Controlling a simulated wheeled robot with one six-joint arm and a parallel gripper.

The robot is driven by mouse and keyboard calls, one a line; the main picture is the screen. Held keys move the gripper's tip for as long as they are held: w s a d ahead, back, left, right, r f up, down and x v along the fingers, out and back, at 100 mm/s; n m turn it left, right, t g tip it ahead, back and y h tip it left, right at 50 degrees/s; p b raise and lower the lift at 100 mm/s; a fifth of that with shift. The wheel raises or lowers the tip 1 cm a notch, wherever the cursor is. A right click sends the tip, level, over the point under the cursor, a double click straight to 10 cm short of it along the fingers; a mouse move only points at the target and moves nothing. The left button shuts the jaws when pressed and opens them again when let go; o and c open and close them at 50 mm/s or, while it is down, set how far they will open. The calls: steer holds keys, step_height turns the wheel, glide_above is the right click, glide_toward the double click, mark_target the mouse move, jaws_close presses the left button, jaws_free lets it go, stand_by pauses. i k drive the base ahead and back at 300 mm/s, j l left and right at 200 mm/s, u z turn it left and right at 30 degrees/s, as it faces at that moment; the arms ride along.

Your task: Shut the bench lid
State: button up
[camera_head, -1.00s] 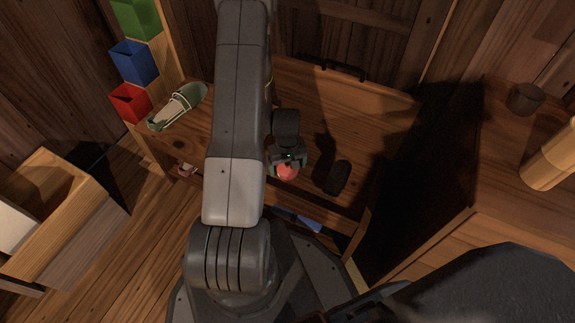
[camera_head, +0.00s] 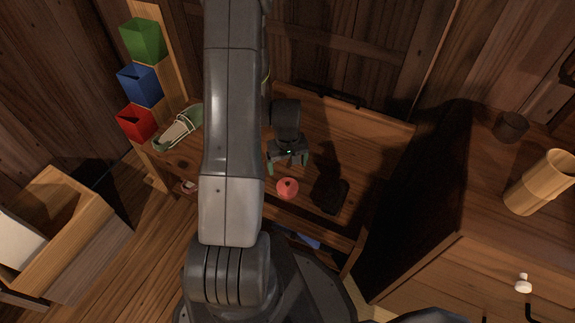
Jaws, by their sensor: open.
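The wooden bench (camera_head: 375,140) stands against the plank wall in the middle of the view. Its broad plank surface looks flat, with a dark metal fitting (camera_head: 330,95) along the back edge. I cannot tell whether this surface is the lid or where the lid's edges run. A round red object (camera_head: 288,188) with a dark centre sits near the bench's front. My gripper (camera_head: 288,168) is open and empty, its fingers just behind the red object and apart from it in the picture. My arm hides the bench's left-middle part.
A green shoe (camera_head: 178,129) lies at the bench's left end, and a black object (camera_head: 330,195) right of the red one. Green (camera_head: 143,39), blue (camera_head: 139,85) and red (camera_head: 136,123) boxes climb the left side. A wooden cabinet (camera_head: 470,220) bounds the right.

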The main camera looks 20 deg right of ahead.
mark_target(375, 143)
steer(key=z, duration=1.45)
